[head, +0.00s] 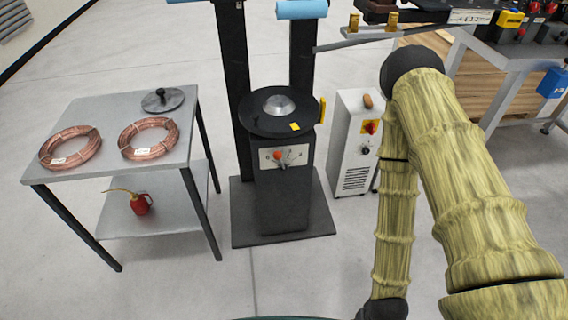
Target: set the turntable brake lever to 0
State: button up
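The turntable (255,122) is a round black disc with a silver dome at its centre and a yellow mark near its front rim. It sits on a dark pedestal (283,205). A pale scale plate (298,155) is on the pedestal's front face, just below the disc. The brake lever (278,155) shows on this plate with an orange-red knob, left of the plate's middle. The plate's marks are too small to read, so I cannot tell the lever's setting. My arm, in a yellowish sleeve, bends down at the right. My gripper is not in view.
A white cabinet (352,165) stands right of the pedestal. Floor in front of the base plate (245,225) is clear.

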aim_at(277, 155)
jog(key=u, duration=2)
jog(key=k, duration=0.5)
jog(key=z, duration=1.2)
